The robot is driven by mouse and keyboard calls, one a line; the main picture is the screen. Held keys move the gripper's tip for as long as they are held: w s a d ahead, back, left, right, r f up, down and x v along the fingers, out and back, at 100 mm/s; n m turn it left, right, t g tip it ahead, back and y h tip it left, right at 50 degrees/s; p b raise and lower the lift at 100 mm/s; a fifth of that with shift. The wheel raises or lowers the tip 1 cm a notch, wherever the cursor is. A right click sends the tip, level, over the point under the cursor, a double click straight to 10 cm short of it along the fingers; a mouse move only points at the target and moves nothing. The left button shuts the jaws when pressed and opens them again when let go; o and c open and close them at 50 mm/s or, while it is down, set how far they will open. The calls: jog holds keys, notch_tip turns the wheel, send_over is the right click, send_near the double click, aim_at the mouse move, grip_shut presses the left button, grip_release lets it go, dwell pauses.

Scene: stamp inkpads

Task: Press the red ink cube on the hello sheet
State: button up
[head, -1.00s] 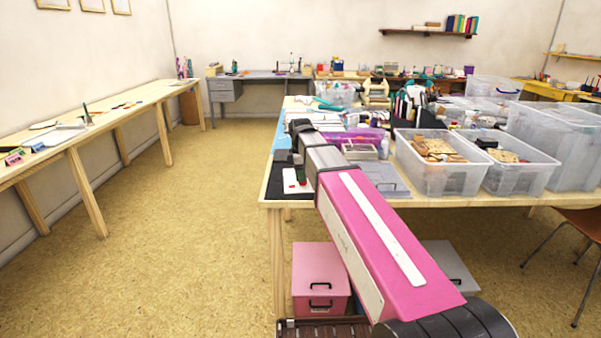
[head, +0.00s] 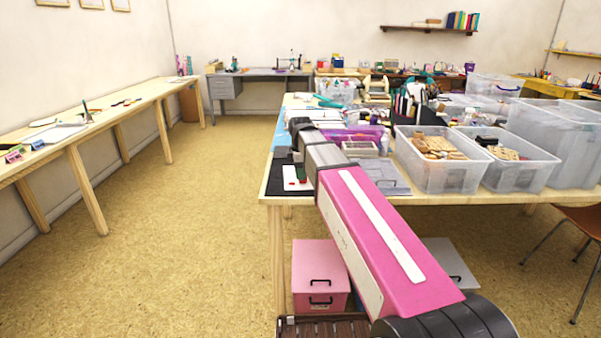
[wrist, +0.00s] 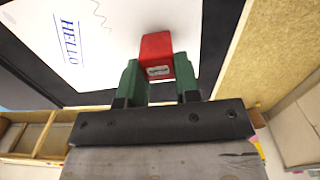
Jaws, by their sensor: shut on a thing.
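In the wrist view a red ink cube (wrist: 157,52) sits between the green fingers of my gripper (wrist: 160,80), which is shut on it. The cube is over the lower right part of the white hello sheet (wrist: 120,38), which bears the word HELLO in blue and a thin scribbled line. I cannot tell from this angle whether the cube touches the sheet. The sheet lies on a dark mat (wrist: 205,25). In the head view my arm hides most of the gripper; the sheet (head: 291,184) shows as a small white patch near the table's left edge.
The wooden table (head: 480,200) carries clear bins (head: 440,180) of wooden pieces at the right. A grey pad (head: 388,180) and a purple tray (head: 365,134) lie right of my arm. The floor to the left is free, up to a long side bench (head: 100,122).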

jog(key=shift+f, duration=0.35)
dwell(0.7)
jog(key=shift+r, duration=0.75)
dwell(0.4)
jog(key=shift+r, duration=2.65)
jog(key=shift+d, duration=0.1)
